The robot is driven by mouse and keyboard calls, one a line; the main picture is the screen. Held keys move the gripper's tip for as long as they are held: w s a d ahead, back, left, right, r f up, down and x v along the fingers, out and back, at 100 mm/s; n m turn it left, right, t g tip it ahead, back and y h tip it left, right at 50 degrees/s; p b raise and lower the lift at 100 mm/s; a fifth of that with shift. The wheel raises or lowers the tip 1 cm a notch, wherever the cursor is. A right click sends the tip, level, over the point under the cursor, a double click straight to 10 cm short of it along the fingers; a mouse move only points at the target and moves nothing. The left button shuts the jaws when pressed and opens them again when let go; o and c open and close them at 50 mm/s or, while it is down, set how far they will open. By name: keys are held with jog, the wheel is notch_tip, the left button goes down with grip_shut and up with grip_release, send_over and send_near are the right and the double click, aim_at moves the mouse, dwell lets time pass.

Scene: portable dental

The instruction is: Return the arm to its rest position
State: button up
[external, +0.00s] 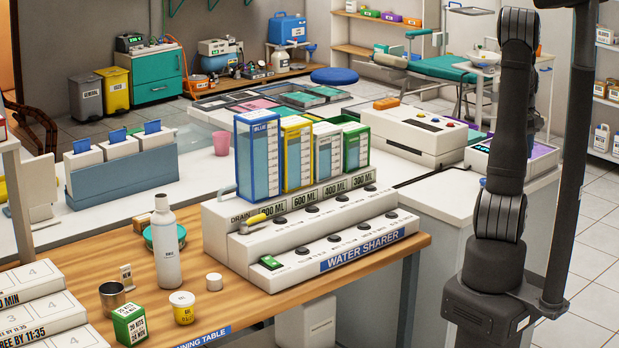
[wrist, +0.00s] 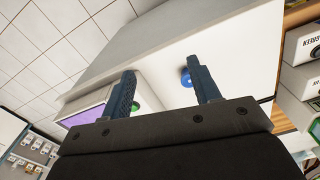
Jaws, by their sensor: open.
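My arm stands upright at the right of the external view, with its upper part running out of the top edge, so my gripper is not seen there. In the wrist view my gripper (wrist: 168,91) shows its two dark fingers spread apart with nothing between them. Beyond the fingers is a white surface (wrist: 215,45). A blue round thing (wrist: 186,78) lies near the right finger, and a green round thing (wrist: 135,106) shows beside the left finger. I cannot tell how far the fingers are from the surface.
The water sharer (external: 310,235) with its coloured containers stands on the wooden table (external: 400,262). A white bottle (external: 166,245) and small tubs stand to its left. A white device (external: 415,132) sits on the counter behind. A purple-topped unit (external: 525,155) is behind my arm. Tiled floor lies at right.

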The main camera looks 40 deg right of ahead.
notch_tip(320, 180, up, 12)
jog(key=w+a+n, duration=0.5)
jog(key=w+a, duration=1.2)
jog(key=w, duration=0.2)
jog(key=shift+w+f+n, duration=0.2)
jog(key=shift+w+n, duration=0.15)
jog(key=shift+n, duration=0.05)
